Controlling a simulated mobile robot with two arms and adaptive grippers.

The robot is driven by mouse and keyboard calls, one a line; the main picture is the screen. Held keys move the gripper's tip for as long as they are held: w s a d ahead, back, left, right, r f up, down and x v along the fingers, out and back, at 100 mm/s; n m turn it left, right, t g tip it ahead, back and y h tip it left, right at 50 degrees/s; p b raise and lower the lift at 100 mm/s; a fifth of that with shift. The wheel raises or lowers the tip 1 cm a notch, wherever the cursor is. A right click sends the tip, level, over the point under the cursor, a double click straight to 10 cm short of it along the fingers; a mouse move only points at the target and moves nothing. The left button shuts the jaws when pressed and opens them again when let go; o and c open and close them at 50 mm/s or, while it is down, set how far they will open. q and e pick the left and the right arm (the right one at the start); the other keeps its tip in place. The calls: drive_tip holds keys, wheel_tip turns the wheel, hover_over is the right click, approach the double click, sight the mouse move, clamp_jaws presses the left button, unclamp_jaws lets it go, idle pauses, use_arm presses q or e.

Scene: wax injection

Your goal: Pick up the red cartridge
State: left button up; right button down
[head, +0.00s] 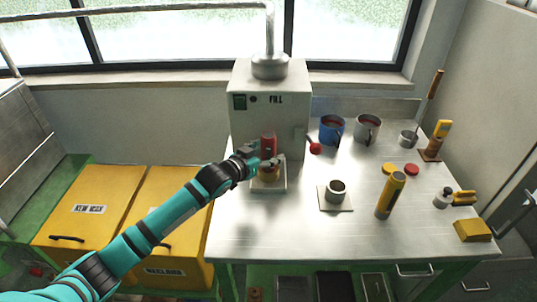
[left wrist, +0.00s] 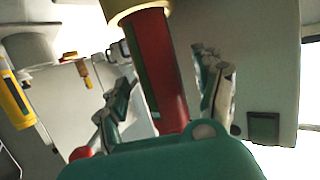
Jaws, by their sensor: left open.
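The red cartridge (head: 268,143) stands upright in front of the grey FILL machine (head: 270,105). In the left wrist view the cartridge (left wrist: 160,75) is a red cylinder with a dark green strip, and a yellow-gold ring (left wrist: 136,10) shows at one end. My left gripper (head: 262,161) is open at the cartridge, reaching in from the left. In the left wrist view its two fingers lie on either side of the cartridge, with gaps visible. The gripper hides part of the lower cartridge in the head view. My right gripper is not in view.
A pale square base (head: 267,187) lies beneath the cartridge. A red-knobbed lever (head: 315,148) sits close on the right. The front table area is clear.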

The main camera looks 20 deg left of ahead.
use_arm(q)
drive_tip(key=shift+x, duration=0.75)
drive_tip(key=shift+s, duration=0.1)
drive_tip(key=shift+c, duration=0.3)
drive_tip(key=shift+r, duration=0.1)
clamp_jaws()
